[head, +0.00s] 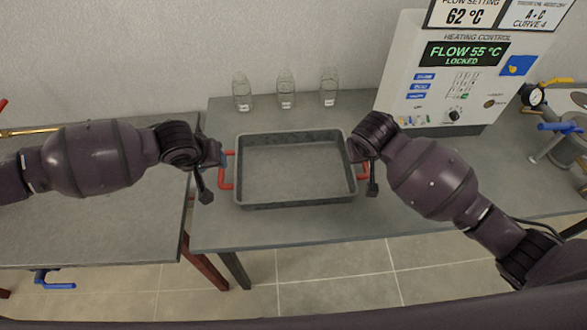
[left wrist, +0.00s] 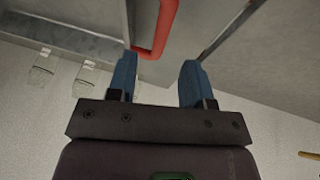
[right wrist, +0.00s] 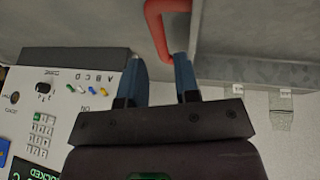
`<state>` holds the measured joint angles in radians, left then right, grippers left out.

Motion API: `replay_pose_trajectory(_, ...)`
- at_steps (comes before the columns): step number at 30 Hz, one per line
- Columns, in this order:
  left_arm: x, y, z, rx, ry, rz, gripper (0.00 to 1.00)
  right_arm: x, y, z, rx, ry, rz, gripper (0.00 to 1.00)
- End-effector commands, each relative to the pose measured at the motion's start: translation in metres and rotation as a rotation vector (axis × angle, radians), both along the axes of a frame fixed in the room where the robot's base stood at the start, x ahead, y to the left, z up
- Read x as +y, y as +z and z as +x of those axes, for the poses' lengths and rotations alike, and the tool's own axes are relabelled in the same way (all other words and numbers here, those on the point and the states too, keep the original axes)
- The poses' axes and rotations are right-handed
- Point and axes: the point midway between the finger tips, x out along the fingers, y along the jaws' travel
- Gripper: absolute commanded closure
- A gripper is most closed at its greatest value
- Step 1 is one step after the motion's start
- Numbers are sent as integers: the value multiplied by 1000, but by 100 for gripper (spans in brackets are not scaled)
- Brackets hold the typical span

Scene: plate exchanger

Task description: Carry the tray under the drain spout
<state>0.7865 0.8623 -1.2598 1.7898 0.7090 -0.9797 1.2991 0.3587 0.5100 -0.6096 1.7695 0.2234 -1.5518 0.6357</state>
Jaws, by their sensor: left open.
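The grey rectangular tray (head: 295,196) sits flat and empty on the middle bench, with a red handle at each end. My left gripper (head: 212,160) is at the left handle (head: 226,170). In the left wrist view its blue fingers (left wrist: 157,72) are open, and the handle's near end (left wrist: 150,52) lies between the tips, closer to the left finger. My right gripper (right wrist: 160,68) is at the right handle (head: 364,168). Its fingers are apart, and the handle (right wrist: 158,25) reaches between the tips, close to the right finger. I cannot make out the drain spout.
Several glass bottles stand behind the tray, one here (head: 286,88). A control box (head: 440,75) stands at the back right, with a gauge and valves (head: 560,126) beyond it. The left bench (head: 100,225) is mostly clear; a blue-handled valve (head: 52,284) sits below its front edge.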

Motion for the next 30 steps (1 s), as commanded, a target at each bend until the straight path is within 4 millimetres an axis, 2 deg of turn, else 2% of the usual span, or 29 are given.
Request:
replay_pose_trajectory(6,-6,-32,14,0,-1,1,54,-6,-32,14,2,-1,-2,71)
replay_pose_trajectory(13,-10,-54,24,-1,0,1,54,-10,-55,24,1,-1,-1,71)
replay_pose_trajectory(18,-12,-62,27,-1,-2,1,54,-12,-62,27,0,0,0,71)
replay_pose_trajectory(28,-11,-63,27,-1,-2,1,54,-12,-63,27,0,0,1,71)
replay_pose_trajectory(30,-11,-63,27,-1,-1,0,64,-12,-63,27,0,0,1,81)
